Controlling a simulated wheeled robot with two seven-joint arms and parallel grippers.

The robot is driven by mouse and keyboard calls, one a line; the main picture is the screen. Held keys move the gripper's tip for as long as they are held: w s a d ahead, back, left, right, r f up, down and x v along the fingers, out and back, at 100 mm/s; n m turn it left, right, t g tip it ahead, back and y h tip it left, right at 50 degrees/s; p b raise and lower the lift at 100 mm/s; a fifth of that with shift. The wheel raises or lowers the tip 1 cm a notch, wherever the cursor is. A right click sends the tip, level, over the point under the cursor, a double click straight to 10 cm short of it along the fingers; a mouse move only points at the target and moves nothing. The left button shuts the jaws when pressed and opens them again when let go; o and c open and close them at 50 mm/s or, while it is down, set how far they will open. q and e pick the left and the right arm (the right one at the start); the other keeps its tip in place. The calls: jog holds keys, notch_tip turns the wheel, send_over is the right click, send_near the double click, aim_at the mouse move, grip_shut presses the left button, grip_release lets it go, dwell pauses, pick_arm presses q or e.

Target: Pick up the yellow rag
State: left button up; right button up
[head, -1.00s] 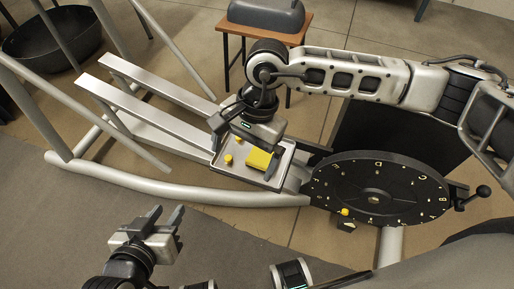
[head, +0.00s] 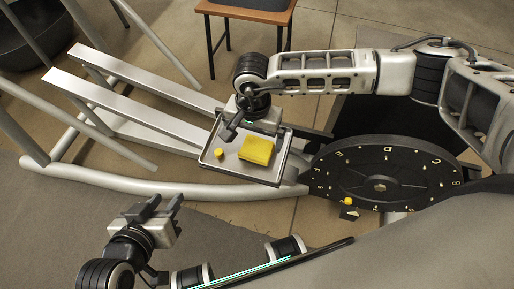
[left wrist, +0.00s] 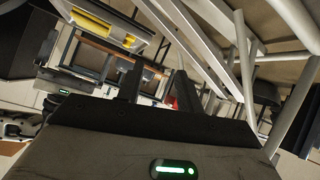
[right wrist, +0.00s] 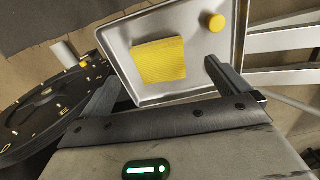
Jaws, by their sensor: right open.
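The yellow rag (head: 257,150) looks like a thick folded block and lies flat in a shallow metal tray (head: 212,176). It also shows in the right wrist view (right wrist: 160,60). My right gripper (head: 252,130) is open and empty at the tray's far side, just behind the rag. In the right wrist view the rag lies beyond and between its two spread fingers, apart from both. My left gripper (head: 166,200) is open and empty, in front of the frame and away from the tray. A yellow strip in the left wrist view (left wrist: 90,18) may be the rag.
A small yellow cylinder (head: 218,153) stands in the tray beside the rag. A black lettered dial (head: 385,170) is right of the tray. Metal rails (head: 130,105) run to the left, and a curved grey tube (head: 130,188) passes in front. A wooden table (head: 240,15) is behind.

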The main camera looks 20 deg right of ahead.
aim_at(255, 151)
notch_tip(255, 151, down, 5)
jog(key=shift+s+r+b, duration=0.1)
jog(key=shift+r+b, duration=0.1)
jog(key=shift+b, duration=0.25)
jog(key=shift+f, duration=0.25)
jog(key=c, duration=1)
pick_arm(q)
jog(key=shift+w+d+f, duration=0.1)
jog(key=shift+d+f, duration=0.1)
jog(key=shift+f, duration=0.65)
